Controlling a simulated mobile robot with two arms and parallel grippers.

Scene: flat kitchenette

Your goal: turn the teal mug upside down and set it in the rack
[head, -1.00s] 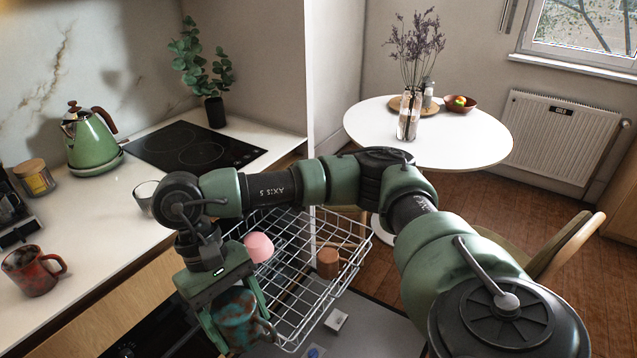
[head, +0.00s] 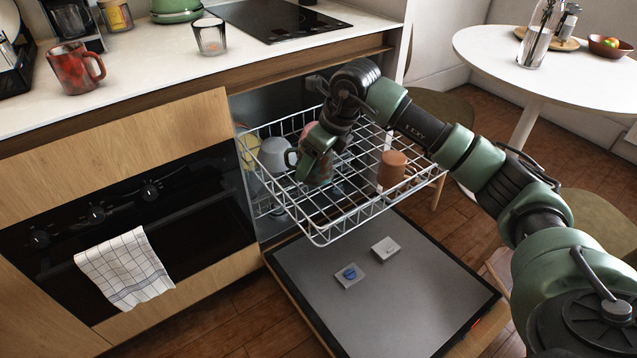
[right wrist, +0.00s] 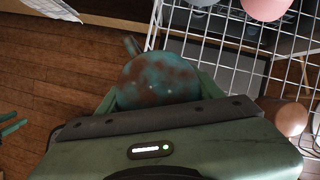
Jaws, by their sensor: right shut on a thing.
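The teal mug (right wrist: 160,80), mottled with rust brown, is between the fingers of my right gripper (right wrist: 158,92). In the right wrist view its closed, rounded side faces the camera, its opening is not visible, and its handle points up and left. In the head view my right gripper (head: 316,172) appears over the rack, and fingers mostly cover the mug. The white wire rack (head: 335,236) is pulled out of the dishwasher. In the right wrist view the rack (right wrist: 238,42) lies right of the mug. Whether they touch is unclear.
The rack holds a grey mug (head: 275,155), a terracotta cup (head: 392,169), a pink cup (right wrist: 264,8) and a yellowish item (head: 247,152). The open dishwasher door (head: 420,285) lies below. A red mug (head: 75,68) and a glass (head: 209,37) stand on the counter.

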